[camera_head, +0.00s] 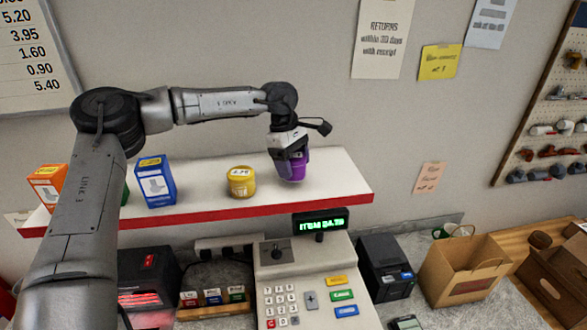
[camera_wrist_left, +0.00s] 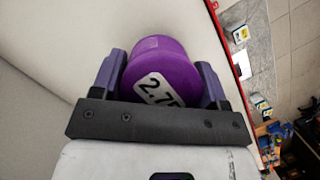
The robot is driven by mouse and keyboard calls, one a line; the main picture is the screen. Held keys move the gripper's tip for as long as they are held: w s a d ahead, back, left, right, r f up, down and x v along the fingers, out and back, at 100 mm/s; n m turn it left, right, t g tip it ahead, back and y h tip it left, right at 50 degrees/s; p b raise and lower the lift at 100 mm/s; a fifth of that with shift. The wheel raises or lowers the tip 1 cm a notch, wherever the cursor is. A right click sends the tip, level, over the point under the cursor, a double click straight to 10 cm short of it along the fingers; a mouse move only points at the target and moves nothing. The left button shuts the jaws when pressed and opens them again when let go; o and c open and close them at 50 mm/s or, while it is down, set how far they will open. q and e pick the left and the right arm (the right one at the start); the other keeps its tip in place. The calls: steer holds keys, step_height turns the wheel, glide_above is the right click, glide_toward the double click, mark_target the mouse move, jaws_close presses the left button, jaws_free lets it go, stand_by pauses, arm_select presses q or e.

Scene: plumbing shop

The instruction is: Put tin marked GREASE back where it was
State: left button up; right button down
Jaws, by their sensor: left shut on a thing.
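A purple tin (camera_head: 293,172) is at the right part of the white shelf with the red front edge (camera_head: 330,203). My left gripper (camera_head: 288,155) is shut around it from above. In the left wrist view the purple tin (camera_wrist_left: 163,68) sits between the two fingers (camera_wrist_left: 160,85), with a white price tag reading about "2.7" on its top. I cannot tell whether its base touches the shelf. No word GREASE is readable on it. A yellow tin (camera_head: 241,184) with a white price tag on top stands on the shelf to its left. My right gripper is not in view.
A blue box (camera_head: 155,183) and an orange box (camera_head: 47,183) stand further left on the shelf, partly behind my arm. Below are a cash register (camera_head: 306,274), a black printer (camera_head: 385,266) and a paper bag (camera_head: 463,267). The shelf's right end is clear.

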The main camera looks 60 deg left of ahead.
arm_select(q)
step_height(320, 180, down, 2)
steer(key=shift+p, duration=0.3)
steer(key=shift+f, duration=0.1)
steer(key=shift+f, duration=0.15)
steer(key=o, duration=1)
steer(key=shift+r, duration=0.25)
steer(key=b+v, duration=0.2)
steer(key=v, duration=0.9)
steer(key=shift+r, duration=0.4)
